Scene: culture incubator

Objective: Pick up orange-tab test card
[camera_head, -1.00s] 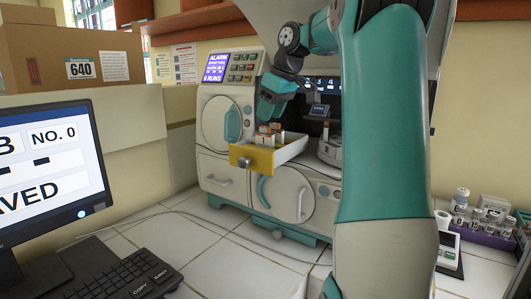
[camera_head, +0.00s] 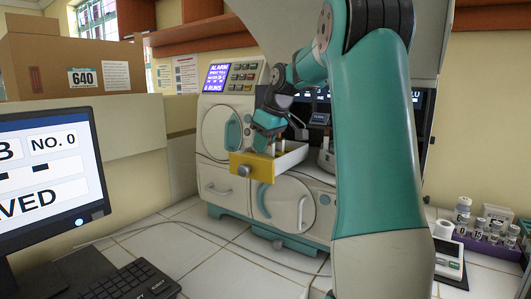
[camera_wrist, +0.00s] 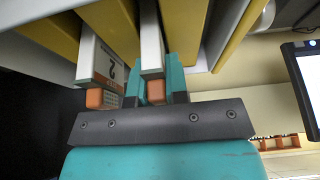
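A pulled-out drawer with a yellow front (camera_head: 258,169) and white sides holds upright test cards with orange tabs. In the wrist view, one card (camera_wrist: 151,45) with an orange tab (camera_wrist: 156,92) stands between the two teal fingers of my gripper (camera_wrist: 155,82). The fingers lie close on both sides of it; whether they press on it I cannot tell. A second card (camera_wrist: 105,66), with an orange tab and printed marks, is just left of the fingers. In the head view, my gripper (camera_head: 262,143) is down at the drawer and hides part of its contents.
The white machine (camera_head: 222,187) with an alarm screen stands behind and below the drawer. A monitor (camera_head: 50,175) and keyboard (camera_head: 130,282) are at the left. Vials in a purple rack (camera_head: 485,243) stand at the right. The tiled counter in front is mostly clear.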

